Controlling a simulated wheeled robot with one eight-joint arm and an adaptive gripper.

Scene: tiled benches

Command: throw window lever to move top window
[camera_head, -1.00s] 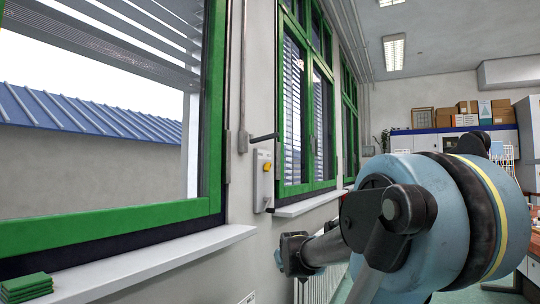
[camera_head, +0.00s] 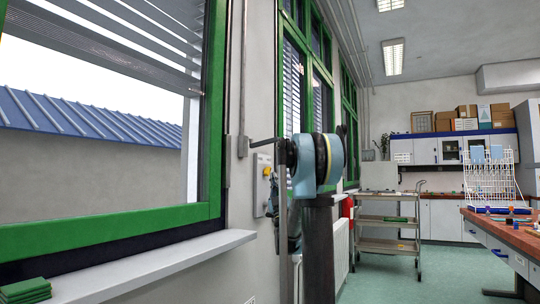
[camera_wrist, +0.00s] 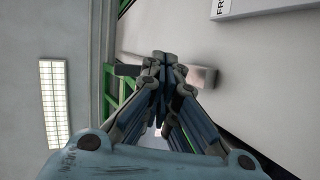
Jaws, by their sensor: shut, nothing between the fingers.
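The window lever (camera_head: 262,142) is a dark handle sticking out to the right from a grey bracket on the wall between the windows; its far end is partly covered by my arm. The top window panes (camera_head: 314,37), in green frames, show high on the second window. My gripper (camera_wrist: 160,58) is shut and empty in the wrist view, fingertips together. A pale grey bar with a dark left end (camera_wrist: 199,78) lies behind the fingertips; I cannot tell whether it is the lever or whether they touch. In the head view my arm hides most of the gripper.
A wall box with a yellow button (camera_head: 266,171) sits below the lever, partly covered by my arm. The white sill (camera_head: 150,268) carries green pieces. A metal cart (camera_head: 388,221) and a wooden bench (camera_head: 500,228) stand at right, with clear floor between them.

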